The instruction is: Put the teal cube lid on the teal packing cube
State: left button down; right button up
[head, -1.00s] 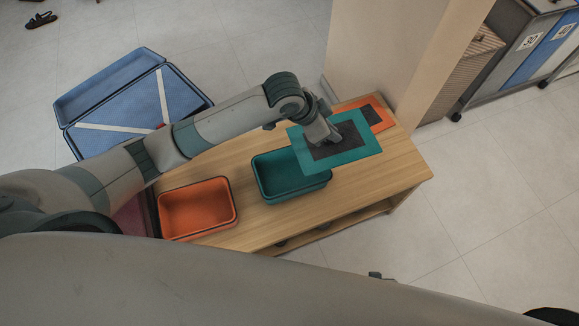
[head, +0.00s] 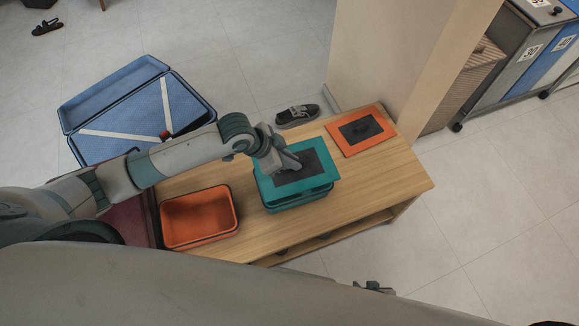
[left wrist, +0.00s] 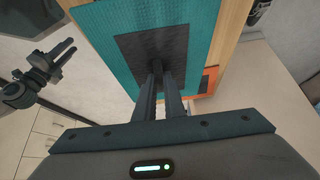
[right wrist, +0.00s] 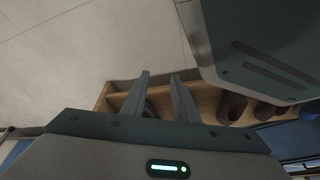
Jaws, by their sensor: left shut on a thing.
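The teal cube lid (head: 325,172) is a flat teal panel with a dark grey centre. My left gripper (head: 292,165) is shut on it at the dark centre, and the left wrist view shows the fingers (left wrist: 160,85) meeting the lid (left wrist: 112,65) there. The lid is over the teal packing cube (head: 300,201), an open-topped teal box on the bench, and hides most of its opening. The lid looks shifted and turned relative to the box; I cannot tell whether they touch. My right gripper (right wrist: 160,95) is open and empty, off the bench's near side.
An open orange cube (head: 198,215) stands left on the wooden bench (head: 385,185). An orange lid (head: 361,130) lies at the bench's far right end by a wall. An open blue suitcase (head: 140,110) is behind on the floor. Shoes (head: 297,115) stand behind the bench.

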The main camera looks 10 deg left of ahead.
aim_at(289, 171)
pick_arm(q)
jog(key=shift+s+a+f, duration=0.1)
jog(key=shift+a+f, duration=0.1)
jog(key=shift+a, duration=0.1)
pick_arm(e)
jog(key=shift+a+f, duration=0.1)
jog(key=shift+a, duration=0.05)
pick_arm(q)
jog(key=shift+f, duration=0.2)
notch_tip(289, 171, down, 4)
jog(key=shift+r, duration=0.25)
pick_arm(e)
jog(key=shift+w+d, duration=0.15)
jog(key=shift+d, duration=0.5)
jog(key=shift+a, duration=0.25)
pick_arm(q)
jog(key=shift+f, duration=0.4)
pick_arm(e)
jog(key=shift+a, duration=0.3)
pick_arm(q)
jog(key=shift+f, duration=0.25)
